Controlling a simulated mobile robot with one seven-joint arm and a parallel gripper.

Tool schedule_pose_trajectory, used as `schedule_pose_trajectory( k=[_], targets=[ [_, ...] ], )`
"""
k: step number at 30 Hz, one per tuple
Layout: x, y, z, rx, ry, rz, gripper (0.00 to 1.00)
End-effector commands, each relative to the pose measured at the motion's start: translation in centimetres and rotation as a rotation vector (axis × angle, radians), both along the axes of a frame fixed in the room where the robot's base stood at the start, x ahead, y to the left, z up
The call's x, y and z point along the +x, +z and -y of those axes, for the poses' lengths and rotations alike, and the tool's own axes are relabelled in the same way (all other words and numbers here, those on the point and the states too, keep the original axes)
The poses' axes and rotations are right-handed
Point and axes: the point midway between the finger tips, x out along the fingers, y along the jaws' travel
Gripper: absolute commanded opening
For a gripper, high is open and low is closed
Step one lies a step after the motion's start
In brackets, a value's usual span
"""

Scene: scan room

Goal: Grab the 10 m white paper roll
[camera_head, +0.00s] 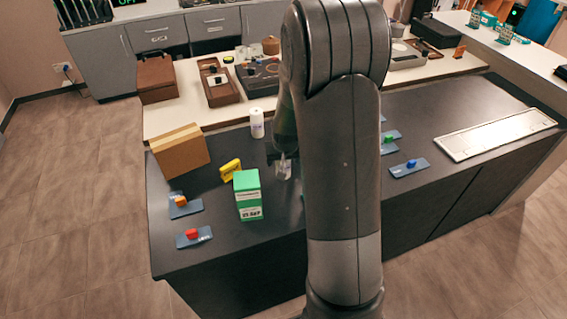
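A small white upright cylinder (257,123) with a dark label, which looks like a paper roll, stands on the black counter (275,230) toward its back edge. The label's text is too small to read. My gripper (281,158) hangs over the counter, to the right of and nearer than this cylinder, partly hidden by my arm. A small pale object (284,170) shows right at the fingertips. I cannot tell whether it is held or just behind them, nor whether the fingers are open or shut.
A cardboard box (180,151), a yellow block (230,169) and a green-and-white box (247,195) stand left of my gripper. Blue plates with coloured knobs, one with a red knob (192,234), lie around. A pale tray (497,134) lies at right. My arm hides the counter's middle.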

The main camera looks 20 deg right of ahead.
Motion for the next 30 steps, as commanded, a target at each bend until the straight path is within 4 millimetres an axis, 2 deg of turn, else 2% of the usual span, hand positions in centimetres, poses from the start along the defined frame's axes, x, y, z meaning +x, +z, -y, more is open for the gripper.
schedule_pose_trajectory(
  k=[6,24,26,30],
  targets=[
    [0.01,-0.01,0.00,0.000,0.000,0.000,0.67],
    [-0.01,0.01,0.01,0.000,0.000,0.000,0.17],
    [0.01,0.03,0.00,0.000,0.000,0.001,0.13],
    [0.01,0.05,0.00,0.000,0.000,0.001,0.13]
  ],
)
